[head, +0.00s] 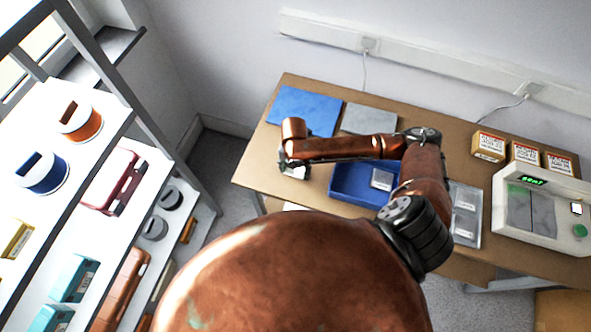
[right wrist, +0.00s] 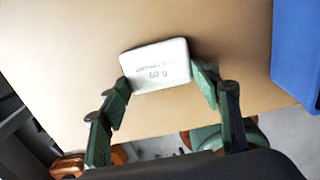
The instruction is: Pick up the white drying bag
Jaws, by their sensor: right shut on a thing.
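The white drying bag (right wrist: 157,62) is a small pale block with dark print, including "60 g", in the right wrist view. My right gripper (right wrist: 161,80) has its green fingers shut on the bag's two sides. In the head view a bit of the bag (head: 296,172) shows under the gripper, at the left part of the brown table (head: 262,166). Whether the bag touches the table is hard to tell. My left gripper is not in view.
A blue bin (head: 345,190) with a pale packet (head: 381,180) stands right of the gripper. A tray (head: 466,238) holds more packets. A scale (head: 540,205) and small boxes (head: 488,146) are at right. Blue (head: 305,108) and grey (head: 369,119) mats lie behind. Shelves stand at left.

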